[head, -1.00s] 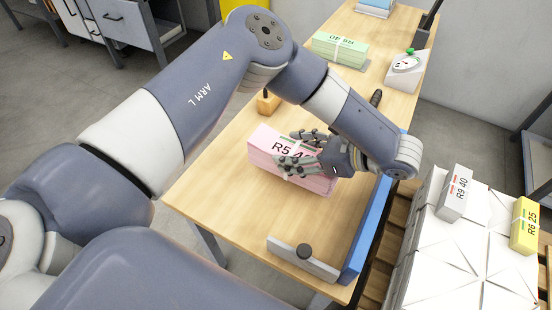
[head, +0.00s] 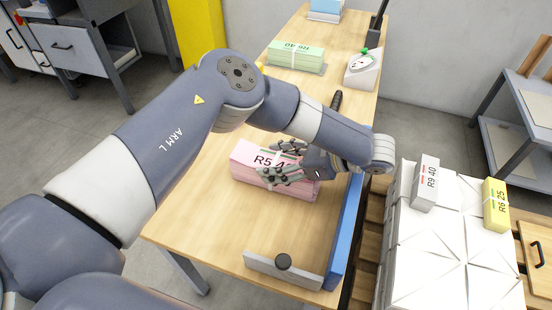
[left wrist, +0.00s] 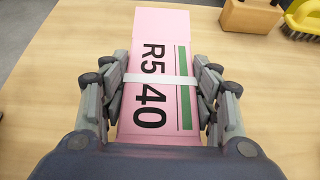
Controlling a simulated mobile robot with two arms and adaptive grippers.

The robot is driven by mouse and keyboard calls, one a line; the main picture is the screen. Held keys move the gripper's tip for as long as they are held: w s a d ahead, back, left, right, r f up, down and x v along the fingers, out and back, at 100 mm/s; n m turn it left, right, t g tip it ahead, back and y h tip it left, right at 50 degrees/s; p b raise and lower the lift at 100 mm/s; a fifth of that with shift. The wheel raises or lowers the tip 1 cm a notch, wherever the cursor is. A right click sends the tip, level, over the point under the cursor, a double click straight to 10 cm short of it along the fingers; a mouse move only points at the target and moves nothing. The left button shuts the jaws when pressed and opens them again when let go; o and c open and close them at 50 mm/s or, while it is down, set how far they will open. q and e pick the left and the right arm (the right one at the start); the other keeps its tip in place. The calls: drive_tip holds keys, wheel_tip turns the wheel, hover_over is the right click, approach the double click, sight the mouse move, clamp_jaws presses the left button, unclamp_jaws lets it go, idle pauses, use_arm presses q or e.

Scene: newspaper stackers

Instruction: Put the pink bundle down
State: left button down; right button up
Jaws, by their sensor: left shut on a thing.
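The pink bundle (head: 262,178), marked R5 40 with a pale band around it, is at the wooden table (head: 205,215), towards its near end. My left gripper (head: 283,163) is shut on it, with fingers on both long sides. In the left wrist view the pink bundle (left wrist: 152,30) lies between the fingers of my left gripper (left wrist: 165,92), its label facing up. Whether its underside touches the tabletop cannot be told for certain. My right gripper is not in view.
A blue side fence (head: 345,235) and a grey end stop (head: 283,270) border the table's near right corner. A pallet of white stacks (head: 420,250) is at the right, bearing grey and yellow bundles.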

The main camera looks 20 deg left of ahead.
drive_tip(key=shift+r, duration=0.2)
use_arm(q)
drive_tip(key=c, duration=0.6)
unclamp_jaws()
drive_tip(key=shift+f, duration=0.15)
drive_tip(key=shift+d+r, duration=0.2)
drive_tip(key=shift+r, duration=0.05)
drive_tip(key=p+v, duration=0.1)
drive_tip(key=v, duration=0.6)
drive_tip(key=shift+p, duration=0.35)
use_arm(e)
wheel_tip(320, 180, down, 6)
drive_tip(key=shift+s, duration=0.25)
use_arm(q)
drive_tip(key=shift+s+f, duration=0.1)
drive_tip(key=shift+s, duration=0.05)
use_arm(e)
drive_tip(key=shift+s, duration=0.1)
